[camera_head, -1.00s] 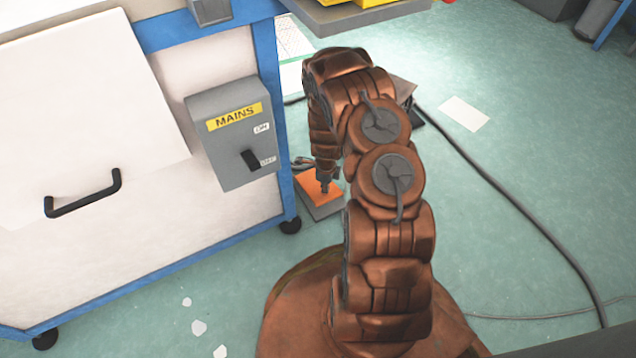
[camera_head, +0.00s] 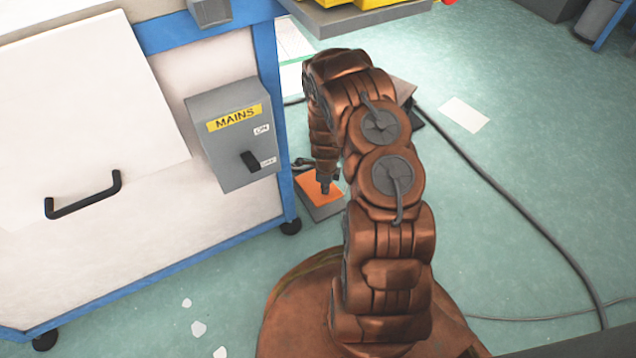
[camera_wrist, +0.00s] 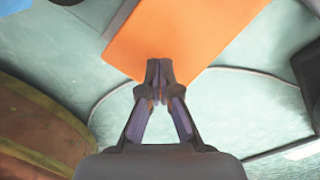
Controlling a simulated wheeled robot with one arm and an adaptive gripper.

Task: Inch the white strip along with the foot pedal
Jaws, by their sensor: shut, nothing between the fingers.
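The foot pedal (camera_head: 314,189) is a grey plate with an orange top, on the floor beside the blue-framed cabinet. My gripper (camera_head: 326,192) points down at the orange top in the head view. In the wrist view the pedal's orange top (camera_wrist: 190,30) fills the upper middle, and my gripper (camera_wrist: 160,66) is shut and empty, its tips over the orange near its lower edge. I cannot tell whether the tips touch the pedal. The white strip cannot be made out in either view.
A grey MAINS box (camera_head: 236,135) with a black switch is fixed to the cabinet (camera_head: 200,235). A black cable (camera_head: 510,195) runs across the green floor at the right. A white sheet (camera_head: 464,114) lies beyond it. Open floor lies to the right.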

